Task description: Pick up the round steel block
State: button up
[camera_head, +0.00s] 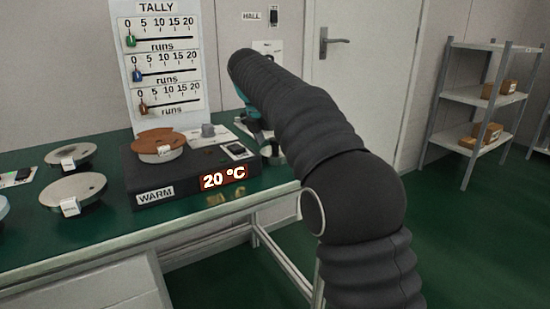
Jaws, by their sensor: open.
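My gripper (272,154) hangs below the wrist, to the right of the plate and of the block. It is mostly hidden by the arm; it is open, and I see nothing held in it.
A brown disc with a labelled steel piece (160,145) lies on the plate, whose display reads 20 °C. Labelled steel discs (86,185) stand at left. Small brass pieces (216,198) lie before the plate. A tally board (158,60) stands behind. Shelves (470,95) stand at right.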

jog(key=shift+f, duration=0.15)
jog(key=c, duration=1.5)
jog(key=shift+c, duration=0.9)
jog(key=shift+r, duration=0.2)
